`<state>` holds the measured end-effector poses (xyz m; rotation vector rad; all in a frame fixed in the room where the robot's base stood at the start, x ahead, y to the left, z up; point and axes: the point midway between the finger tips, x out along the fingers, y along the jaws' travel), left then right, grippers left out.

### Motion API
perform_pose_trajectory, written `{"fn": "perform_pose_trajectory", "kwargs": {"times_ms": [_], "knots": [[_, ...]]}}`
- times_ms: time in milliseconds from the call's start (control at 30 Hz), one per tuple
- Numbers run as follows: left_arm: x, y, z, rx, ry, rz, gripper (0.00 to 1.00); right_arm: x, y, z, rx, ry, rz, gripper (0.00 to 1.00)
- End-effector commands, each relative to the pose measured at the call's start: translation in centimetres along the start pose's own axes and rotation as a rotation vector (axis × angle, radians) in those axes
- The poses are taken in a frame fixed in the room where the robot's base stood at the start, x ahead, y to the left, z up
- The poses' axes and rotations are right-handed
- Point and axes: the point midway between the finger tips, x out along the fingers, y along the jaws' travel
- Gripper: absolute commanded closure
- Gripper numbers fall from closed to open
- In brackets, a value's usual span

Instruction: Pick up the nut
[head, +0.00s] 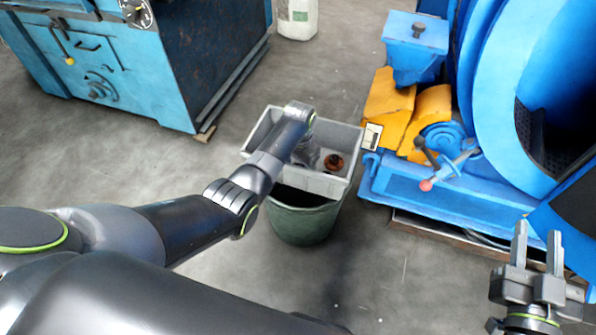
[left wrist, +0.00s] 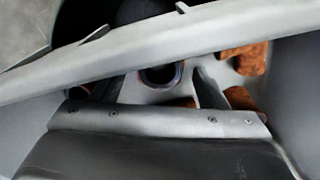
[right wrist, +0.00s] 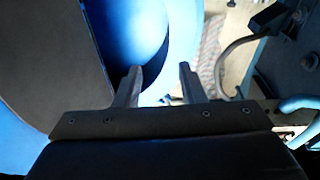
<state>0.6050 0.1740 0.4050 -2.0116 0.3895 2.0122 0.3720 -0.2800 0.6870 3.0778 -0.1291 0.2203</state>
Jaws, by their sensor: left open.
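A grey bin (head: 257,133) holds a rusty brown round piece (head: 333,162), possibly the nut. My left arm reaches down into this bin, and its own wrist mostly hides the gripper in the head view. In the left wrist view, my left gripper (left wrist: 158,88) is open, its fingers partly behind the bin's pale rim (left wrist: 130,55). A dark ring-shaped part (left wrist: 162,76), which may be the nut, shows between the fingers; contact cannot be told. Rusty pieces (left wrist: 247,60) lie to its right. My right gripper (head: 537,248) is open and empty at the lower right.
A dark green bucket (head: 302,218) stands just in front of the bin. A blue cabinet (head: 160,85) stands at the upper left. Bare floor (head: 400,285) lies in front.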

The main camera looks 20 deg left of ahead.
Motion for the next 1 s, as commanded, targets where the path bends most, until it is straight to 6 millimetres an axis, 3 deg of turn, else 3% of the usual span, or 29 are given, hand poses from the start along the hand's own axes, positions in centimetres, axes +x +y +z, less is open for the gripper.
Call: {"fn": "perform_pose_trajectory", "kwargs": {"times_ms": [100,500,867,1000], "knots": [[0.0,0.0,0.0,0.000,0.000,0.000,0.35,0.0,0.0,0.0,0.000,-0.001,0.000,0.64],[0.0,0.0,0.0,0.000,0.000,0.000,0.87,0.0,0.0,0.0,0.000,-0.002,0.000,0.64],[-0.2,0.0,-0.1,0.000,0.001,0.000,0.87,0.0,0.0,0.1,0.003,-0.014,-0.001,0.64],[-0.5,0.0,-0.1,0.000,0.002,0.000,0.87,-0.2,0.0,1.4,0.011,-0.078,-0.001,0.64]]}}
